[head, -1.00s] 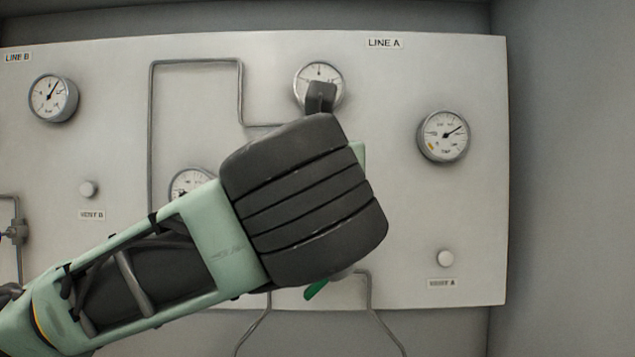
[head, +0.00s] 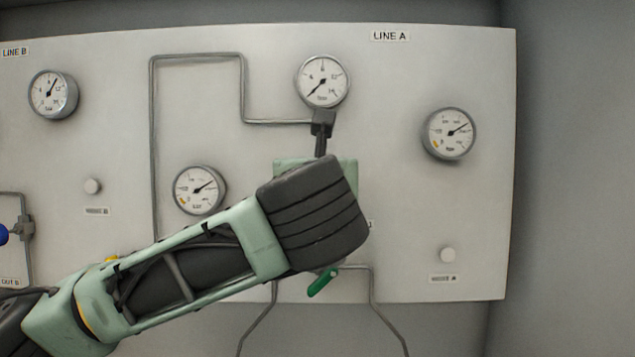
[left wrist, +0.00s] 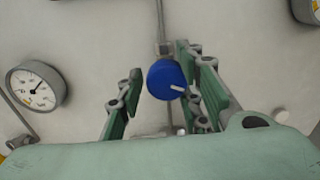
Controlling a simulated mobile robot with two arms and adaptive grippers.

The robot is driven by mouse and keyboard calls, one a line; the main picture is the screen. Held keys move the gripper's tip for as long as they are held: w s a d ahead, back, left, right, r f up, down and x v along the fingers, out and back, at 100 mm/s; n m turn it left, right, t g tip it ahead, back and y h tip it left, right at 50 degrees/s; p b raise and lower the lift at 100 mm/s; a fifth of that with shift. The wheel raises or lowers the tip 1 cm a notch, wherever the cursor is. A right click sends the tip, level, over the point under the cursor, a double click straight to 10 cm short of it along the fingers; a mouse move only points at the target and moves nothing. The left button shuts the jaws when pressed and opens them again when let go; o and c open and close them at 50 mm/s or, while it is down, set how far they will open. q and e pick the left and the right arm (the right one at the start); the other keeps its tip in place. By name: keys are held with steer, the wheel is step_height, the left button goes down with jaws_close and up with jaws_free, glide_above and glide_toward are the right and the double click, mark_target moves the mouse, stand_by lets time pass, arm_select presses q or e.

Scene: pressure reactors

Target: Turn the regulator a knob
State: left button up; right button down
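The regulator A knob is a round blue knob (left wrist: 166,80) with a pale mark at its lower right, below a metal fitting in the left wrist view. My left gripper (left wrist: 161,78) has its two green fingers spread, one on each side of the knob, with visible gaps. I cannot tell how deep the knob sits between them. In the head view my left arm and wrist hide the knob; only pale green gripper parts show past the wrist. My right gripper is in neither view.
Other gauges stand left (head: 199,190) and right (head: 449,134). A green handle (head: 323,283) is just below my wrist. A white vent knob (head: 447,254) is lower right.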

arm_select(q)
steer(key=shift+d, duration=0.1)
steer(key=c, duration=0.7)
steer(key=shift+f, duration=0.1)
